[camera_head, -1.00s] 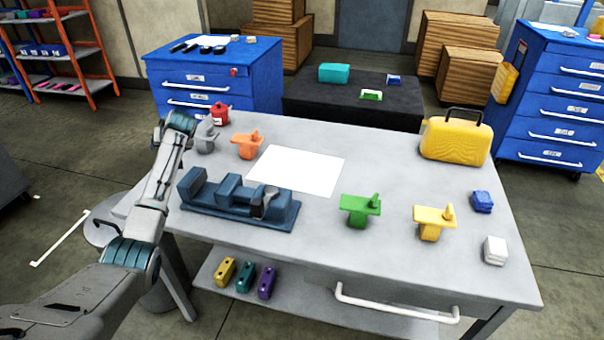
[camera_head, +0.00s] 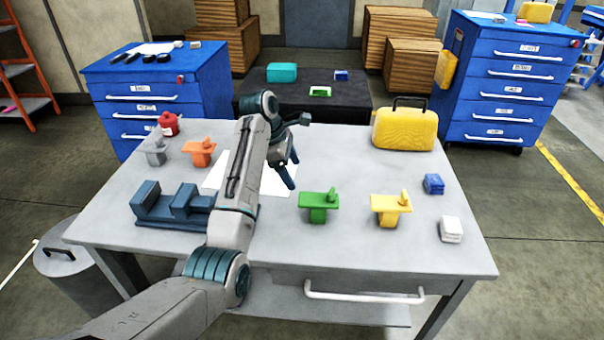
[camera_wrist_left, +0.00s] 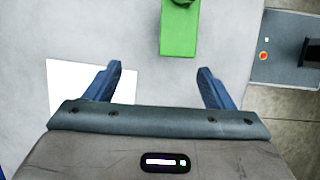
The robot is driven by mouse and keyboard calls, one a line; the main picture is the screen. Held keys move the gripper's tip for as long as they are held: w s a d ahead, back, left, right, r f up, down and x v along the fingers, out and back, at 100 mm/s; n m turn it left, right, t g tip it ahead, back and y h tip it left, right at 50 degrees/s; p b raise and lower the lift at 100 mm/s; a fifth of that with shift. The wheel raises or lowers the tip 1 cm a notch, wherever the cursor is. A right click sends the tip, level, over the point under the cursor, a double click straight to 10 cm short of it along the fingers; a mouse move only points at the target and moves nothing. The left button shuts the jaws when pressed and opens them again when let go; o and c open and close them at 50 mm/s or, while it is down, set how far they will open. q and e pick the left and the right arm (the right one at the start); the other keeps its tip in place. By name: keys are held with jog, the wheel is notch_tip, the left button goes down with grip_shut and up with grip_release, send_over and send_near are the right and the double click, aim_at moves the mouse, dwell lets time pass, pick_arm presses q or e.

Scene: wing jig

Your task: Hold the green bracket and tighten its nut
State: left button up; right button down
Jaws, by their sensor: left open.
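The green bracket (camera_head: 319,203) stands on the grey table (camera_head: 350,255), right of the white sheet, with a small upright green piece on its top plate. I cannot make out a separate nut. In the left wrist view the bracket (camera_wrist_left: 180,28) shows at the top, beyond the fingertips and apart from them. My left gripper (camera_head: 291,172) is above the table, just left of and behind the bracket. In the left wrist view its two blue fingers (camera_wrist_left: 158,80) are spread, with nothing between them. My right gripper is in neither view.
A yellow bracket (camera_head: 390,208) stands right of the green one; an orange bracket (camera_head: 198,152) and a grey one (camera_head: 156,150) are at the left. A blue fixture (camera_head: 170,205) is partly behind my arm. A yellow case (camera_head: 403,130), blue block (camera_head: 433,184) and white block (camera_head: 451,229) sit right.

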aim_at(315, 198)
pick_arm(q)
jog(key=s+d, duration=0.1)
jog(key=d, duration=0.1)
jog(key=shift+s+d+f+g, duration=0.1)
jog(key=shift+s+d+g, duration=0.25)
jog(key=shift+d+g, duration=0.05)
jog(key=shift+s+d+f+h, duration=0.15)
jog(key=shift+d+f+h, duration=0.1)
jog(key=shift+h, duration=0.05)
jog(key=x, duration=1.1)
jog(key=shift+f, duration=0.3)
